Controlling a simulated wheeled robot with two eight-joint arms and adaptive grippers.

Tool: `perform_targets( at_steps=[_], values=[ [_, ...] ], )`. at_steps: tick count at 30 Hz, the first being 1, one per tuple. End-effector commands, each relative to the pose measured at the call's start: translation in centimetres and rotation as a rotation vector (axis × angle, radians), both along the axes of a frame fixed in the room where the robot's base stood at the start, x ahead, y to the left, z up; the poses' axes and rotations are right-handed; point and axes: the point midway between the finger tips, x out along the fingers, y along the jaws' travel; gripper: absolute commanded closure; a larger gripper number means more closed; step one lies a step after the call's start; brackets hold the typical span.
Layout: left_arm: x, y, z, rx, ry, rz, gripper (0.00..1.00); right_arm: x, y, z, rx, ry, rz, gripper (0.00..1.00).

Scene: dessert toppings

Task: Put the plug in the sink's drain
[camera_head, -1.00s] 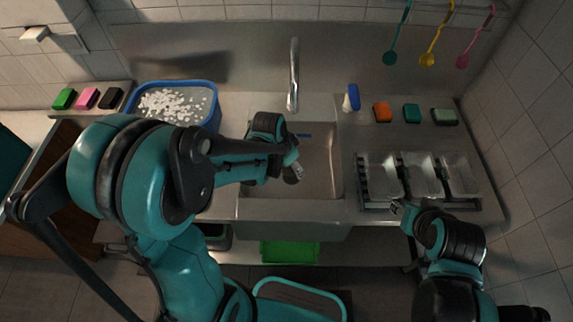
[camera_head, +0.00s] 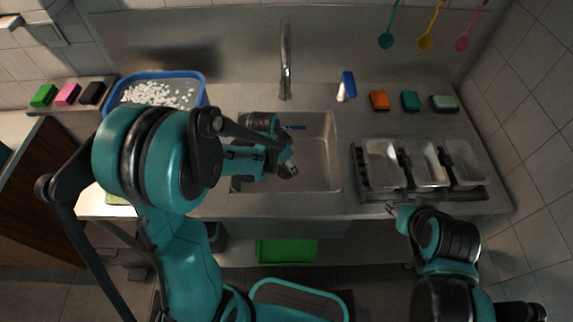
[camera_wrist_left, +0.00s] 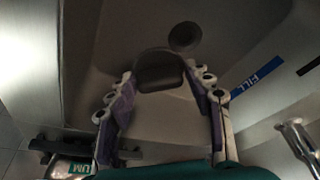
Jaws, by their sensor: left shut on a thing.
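The sink (camera_head: 318,150) is a steel basin in the middle of the counter. My left gripper (camera_head: 290,170) is over the basin, pointing down into it. In the left wrist view, my left gripper (camera_wrist_left: 161,88) is shut on a dark, rounded plug (camera_wrist_left: 160,72) held between its fingertips. The round, dark drain (camera_wrist_left: 185,37) shows in the basin floor beyond the plug, a little to the right, apart from it in the picture. The plug's height above the floor is hard to tell. My right gripper (camera_head: 397,211) is at the counter's front edge, before the metal trays; its fingers are too small to read.
The faucet (camera_head: 285,62) stands behind the basin. A blue "FILL" strip (camera_wrist_left: 258,75) marks the basin wall. A blue tub (camera_head: 204,92) with white pieces is left of the sink. Metal trays (camera_head: 382,160) in a rack stand right. Sponges and a blue-white bottle (camera_head: 347,86) line the back.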

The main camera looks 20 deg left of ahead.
Motion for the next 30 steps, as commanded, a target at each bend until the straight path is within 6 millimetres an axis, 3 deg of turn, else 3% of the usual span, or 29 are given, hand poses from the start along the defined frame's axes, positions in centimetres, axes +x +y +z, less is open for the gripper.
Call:
perform_targets(
  at_steps=[19,30],
  values=[
    [2.1,0.6,-6.9,0.000,0.000,0.001,0.77,0.0,0.0,-5.2,0.000,0.000,0.000,0.60],
    [4.7,1.4,-9.7,0.000,0.000,0.001,0.77,0.0,0.0,-7.8,0.000,0.000,0.000,0.60]
  ],
)
